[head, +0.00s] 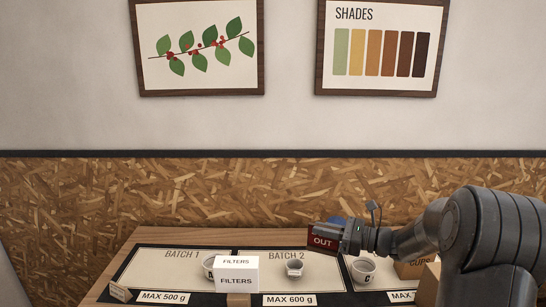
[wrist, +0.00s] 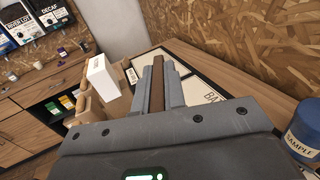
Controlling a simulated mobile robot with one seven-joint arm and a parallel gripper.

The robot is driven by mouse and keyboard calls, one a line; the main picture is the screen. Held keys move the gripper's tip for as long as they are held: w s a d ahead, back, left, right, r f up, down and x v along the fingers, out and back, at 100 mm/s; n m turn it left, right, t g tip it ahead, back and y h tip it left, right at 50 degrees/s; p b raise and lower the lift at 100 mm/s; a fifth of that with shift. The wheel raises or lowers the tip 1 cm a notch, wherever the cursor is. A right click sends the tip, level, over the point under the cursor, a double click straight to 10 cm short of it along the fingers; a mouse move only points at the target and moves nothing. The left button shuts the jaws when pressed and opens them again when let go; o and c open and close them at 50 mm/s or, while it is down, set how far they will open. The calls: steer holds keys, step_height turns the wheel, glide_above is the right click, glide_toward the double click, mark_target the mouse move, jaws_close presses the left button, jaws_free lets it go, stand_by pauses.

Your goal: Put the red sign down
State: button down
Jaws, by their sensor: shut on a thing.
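The red sign (head: 321,241), with the word OUT in white, is held up in the head view, above the table near the right side of the BATCH 2 area. My gripper (head: 345,238) is shut on it, with the arm reaching in from the right. In the wrist view, a brownish-red edge of the sign (wrist: 157,92) stands between the two grey fingers of my gripper (wrist: 158,84). The wooden table (head: 137,240) lies beneath, with pale mats marked BATCH 1 (head: 155,262) and BATCH 2 (head: 262,255).
A white FILTERS box (head: 238,272) stands at the front. Cup A (head: 207,267), a smaller cup (head: 294,268) and cup C (head: 362,270) stand on the mats. A cardboard CUPS box (head: 412,270) is at right. A blue SAMPLE jar (wrist: 304,130) stands at the wrist view's right edge.

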step_height(320, 180, down, 17)
steer(key=shift+r, duration=0.15)
steer(key=v, duration=0.4)
steer(key=shift+s+d, duration=0.15)
steer(key=shift+d, duration=0.2)
step_height(320, 180, up, 7)
steer(key=s+a+r+n+g+h, duration=0.3)
steer(key=s+a+r+n+g, duration=0.1)
steer(key=s, duration=0.5)
steer(key=shift+a+n+g+h, duration=0.3)
steer(key=shift+a+n+g, duration=0.2)
steer(key=shift+a+n, duration=0.95)
steer(key=shift+s+r, duration=0.1)
steer(key=shift+r, duration=0.05)
